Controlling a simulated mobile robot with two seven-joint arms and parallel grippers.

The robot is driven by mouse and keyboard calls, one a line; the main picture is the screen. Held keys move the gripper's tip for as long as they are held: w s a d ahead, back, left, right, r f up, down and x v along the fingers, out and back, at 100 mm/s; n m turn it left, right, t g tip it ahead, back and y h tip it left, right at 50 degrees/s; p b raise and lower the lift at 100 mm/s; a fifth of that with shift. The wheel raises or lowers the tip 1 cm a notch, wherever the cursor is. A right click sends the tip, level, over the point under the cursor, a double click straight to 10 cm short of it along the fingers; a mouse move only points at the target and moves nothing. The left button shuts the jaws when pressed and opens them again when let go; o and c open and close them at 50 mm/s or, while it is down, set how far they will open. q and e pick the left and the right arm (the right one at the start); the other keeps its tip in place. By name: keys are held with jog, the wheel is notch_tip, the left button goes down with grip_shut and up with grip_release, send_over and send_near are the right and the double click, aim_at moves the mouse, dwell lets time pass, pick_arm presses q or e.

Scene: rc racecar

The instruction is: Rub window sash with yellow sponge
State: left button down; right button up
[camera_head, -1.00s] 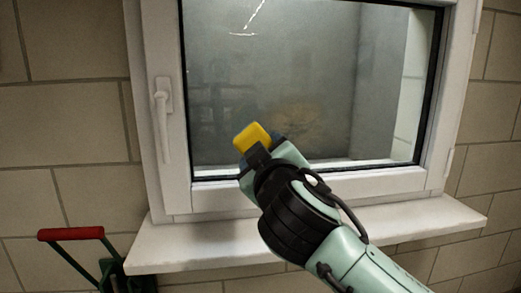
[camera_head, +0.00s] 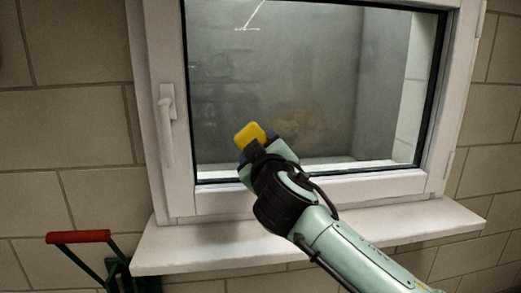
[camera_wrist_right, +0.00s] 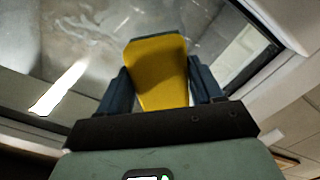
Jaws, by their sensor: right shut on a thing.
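The window sash (camera_head: 330,187) is a white frame around a dark grey glass pane (camera_head: 300,80). The pane also shows in the right wrist view (camera_wrist_right: 60,50), with whitish smears on it. My right gripper (camera_head: 252,143) is shut on the yellow sponge (camera_head: 249,133), in front of the lower left part of the pane. In the right wrist view the sponge (camera_wrist_right: 158,72) sits between the two dark fingers of the gripper (camera_wrist_right: 160,90). I cannot tell whether the sponge touches the glass. My left gripper is not in view.
A white window handle (camera_head: 166,125) is on the left side of the sash. A white sill (camera_head: 200,248) juts out below the window. A red-handled green object (camera_head: 80,237) stands at the lower left. Tiled wall surrounds the window.

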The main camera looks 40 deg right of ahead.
jog(key=shift+x, duration=1)
dwell(0.4)
